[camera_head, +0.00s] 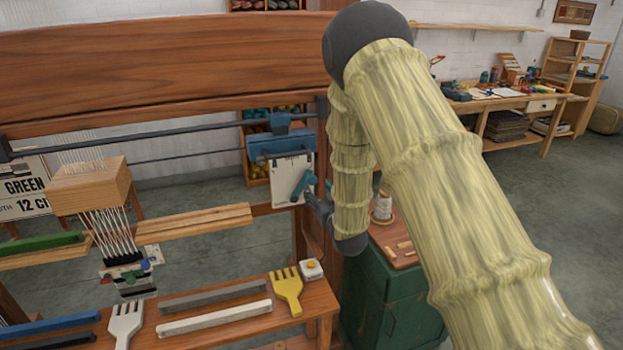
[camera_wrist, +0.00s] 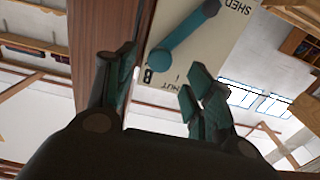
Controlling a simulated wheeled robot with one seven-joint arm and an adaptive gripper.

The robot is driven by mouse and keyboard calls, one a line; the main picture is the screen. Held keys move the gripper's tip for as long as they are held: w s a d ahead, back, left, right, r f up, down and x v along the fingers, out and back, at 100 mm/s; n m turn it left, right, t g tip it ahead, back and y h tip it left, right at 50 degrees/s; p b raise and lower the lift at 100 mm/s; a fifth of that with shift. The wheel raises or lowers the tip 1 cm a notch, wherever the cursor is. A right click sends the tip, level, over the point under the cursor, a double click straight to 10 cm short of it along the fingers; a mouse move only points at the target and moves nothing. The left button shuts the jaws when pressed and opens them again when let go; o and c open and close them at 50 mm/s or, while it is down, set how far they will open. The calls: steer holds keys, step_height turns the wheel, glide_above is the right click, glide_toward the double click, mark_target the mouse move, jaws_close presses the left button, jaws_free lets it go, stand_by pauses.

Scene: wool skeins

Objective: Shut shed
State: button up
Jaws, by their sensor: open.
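The shed plate (camera_wrist: 222,42) is a cream board lettered SHED, with part of SHUT also readable, in the wrist view. A teal lever (camera_wrist: 180,38) lies slantwise across it. The plate (camera_head: 286,178) also shows in the head view, below a blue housing (camera_head: 280,143) on the loom's right side. My gripper (camera_wrist: 162,68) is open, its teal-tipped fingers apart on either side of the lever's lower end, with nothing held. I cannot tell whether a finger touches the lever. In the head view my gripper (camera_head: 314,199) is at the plate's right edge, partly behind my arm.
A wooden upright (camera_wrist: 98,30) stands close by my left finger. A wooden block (camera_head: 92,187) with hanging heddles is at the left. Yellow (camera_head: 287,291) and white (camera_head: 125,322) combs lie on the front bench. A green cabinet (camera_head: 385,305) stands below my arm.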

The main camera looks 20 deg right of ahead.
mark_target(312, 182)
steer(key=shift+w+a+f+p, duration=0.1)
steer(key=shift+w+p, duration=0.9)
steer(key=shift+w, duration=2.5)
jaws_close()
